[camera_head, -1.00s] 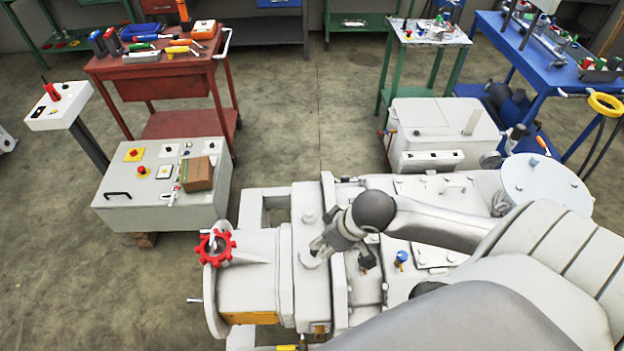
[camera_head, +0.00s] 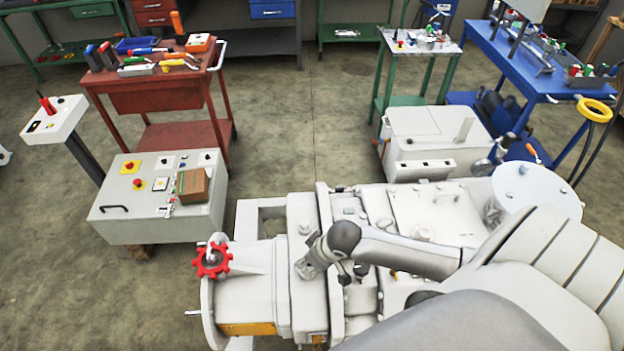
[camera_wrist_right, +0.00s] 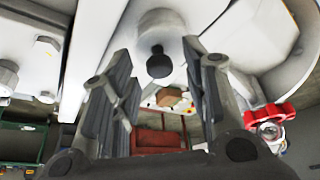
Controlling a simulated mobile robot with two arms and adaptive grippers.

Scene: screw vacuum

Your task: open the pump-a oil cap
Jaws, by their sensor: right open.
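The pale grey pump (camera_head: 340,215) fills the lower middle of the head view. A red handwheel (camera_head: 212,261) is on its left end, and it also shows in the right wrist view (camera_wrist_right: 268,118). My right gripper (camera_head: 308,268) points down to the left, low over the pump's top. In the right wrist view my right gripper (camera_wrist_right: 160,95) has its fingers spread, with nothing held. Beyond and between the fingertips is a dark round knob (camera_wrist_right: 159,64) in front of a white round boss (camera_wrist_right: 163,28). I cannot tell whether this is the oil cap. My left gripper is not in view.
A grey control box (camera_head: 150,225) with a brown block (camera_head: 193,185) stands left of the pump. Behind are a red tool cart (camera_head: 150,95), a white box (camera_head: 435,135) and a blue table (camera_head: 530,80). Open floor lies between cart and white box.

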